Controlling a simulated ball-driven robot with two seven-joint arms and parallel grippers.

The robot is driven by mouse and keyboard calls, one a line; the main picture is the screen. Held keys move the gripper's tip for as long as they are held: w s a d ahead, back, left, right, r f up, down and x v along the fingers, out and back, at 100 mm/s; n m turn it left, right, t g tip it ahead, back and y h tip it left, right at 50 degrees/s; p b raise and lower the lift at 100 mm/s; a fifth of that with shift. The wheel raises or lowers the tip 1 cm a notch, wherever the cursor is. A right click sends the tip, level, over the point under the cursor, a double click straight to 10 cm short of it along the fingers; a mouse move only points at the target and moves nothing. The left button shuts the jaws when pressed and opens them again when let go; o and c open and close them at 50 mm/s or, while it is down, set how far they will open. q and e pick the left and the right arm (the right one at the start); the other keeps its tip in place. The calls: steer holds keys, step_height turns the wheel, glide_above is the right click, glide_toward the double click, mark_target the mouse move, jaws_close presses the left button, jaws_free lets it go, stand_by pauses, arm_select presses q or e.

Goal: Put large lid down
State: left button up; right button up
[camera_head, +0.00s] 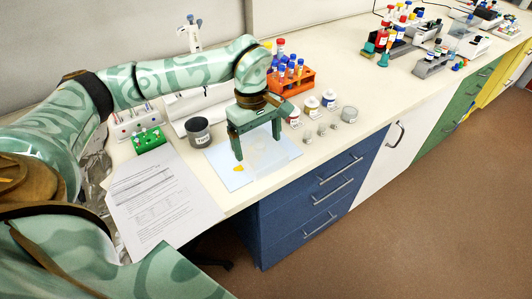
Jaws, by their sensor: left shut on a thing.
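My left gripper (257,150) reaches over the bench from the left, with its two green fingers pointing down and spread wide. It is shut on what appears to be the large lid, a clear, pale thing between the fingers that is very hard to make out. The gripper is above a pale blue mat (232,180), and I cannot tell whether the lid touches it. A small yellow piece (239,168) lies on the mat near the left finger. My right gripper is not in view.
A dark grey cup (198,132) stands left of the mat. Small jars (349,114) and tiny weights (322,130) stand to the right. An orange tube rack (303,82) is behind. Papers (160,200) lie at the left front. The bench's front edge is close to the mat.

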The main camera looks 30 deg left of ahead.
mark_target(264, 139)
arm_select(q)
steer(key=w+f, duration=0.3)
steer(key=shift+a+f+b, duration=0.1)
steer(key=shift+f+b, duration=0.2)
steer(key=shift+b, duration=0.05)
steer(key=shift+f+b, duration=0.35)
steer(key=shift+f, duration=1.2)
steer(key=shift+f, duration=0.15)
steer(key=o, duration=0.7)
steer(key=shift+o, duration=0.2)
steer(key=r, duration=0.4)
steer(key=a+r+p, duration=0.1)
steer(key=r, duration=0.3)
steer(key=r+p, duration=0.1)
steer(key=r, duration=0.3)
steer(key=shift+w+a+r, duration=0.15)
steer(key=shift+w+a, duration=0.05)
